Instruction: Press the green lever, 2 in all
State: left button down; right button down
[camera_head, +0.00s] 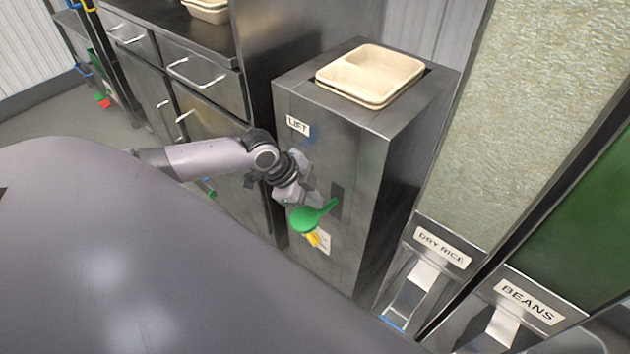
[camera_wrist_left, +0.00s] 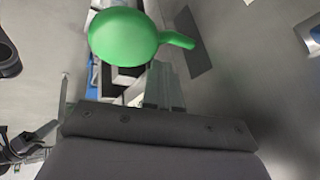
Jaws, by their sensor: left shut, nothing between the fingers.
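The green lever (camera_head: 312,216) sticks out from a dark slot in the front of a metal lift cabinet (camera_head: 320,165) labelled LIFT. Its round paddle end points to the left and slightly down. My left gripper (camera_head: 300,198) is shut and empty, right at the paddle in the head view; I cannot tell whether they touch. In the left wrist view the green lever (camera_wrist_left: 125,37) fills the top middle, just beyond the fingers (camera_wrist_left: 160,85) and partly covering the tips. My right gripper is not in view.
A beige compartment tray (camera_head: 368,74) sits in the cabinet's top opening. Dispensers labelled DRY RICE (camera_head: 443,247) and BEANS (camera_head: 528,301) stand to the right. A counter with drawers (camera_head: 195,72) stands at the left, close to my left arm.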

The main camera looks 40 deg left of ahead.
aim_at(310, 210)
pick_arm(q)
jog(key=shift+s+f+b, duration=0.25)
jog(key=shift+s+f, duration=0.05)
jog(key=shift+f, duration=0.45)
jog(key=shift+s+f+b, duration=0.25)
jog(key=shift+f, duration=0.5)
dwell(1.4)
jog(key=shift+w+r+p, duration=0.25)
jog(key=shift+r+p, duration=0.45)
jog(key=shift+r, duration=0.2)
jog(key=shift+w+r+p, duration=0.3)
jog(key=shift+r+p, duration=0.4)
jog(key=shift+r, duration=0.2)
jog(key=shift+w+r+p, duration=0.25)
jog(key=shift+r+p, duration=0.45)
jog(key=shift+r, duration=0.2)
jog(key=shift+w+r, duration=0.1)
jog(key=shift+r, duration=0.05)
jog(key=r+p, duration=0.1)
jog(key=w+r+p, duration=0.1)
jog(key=r, duration=0.1)
jog(key=r+p, duration=0.2)
jog(key=shift+w+d, duration=0.1)
jog(key=shift+w, duration=0.25)
jog(key=shift+f, duration=0.15)
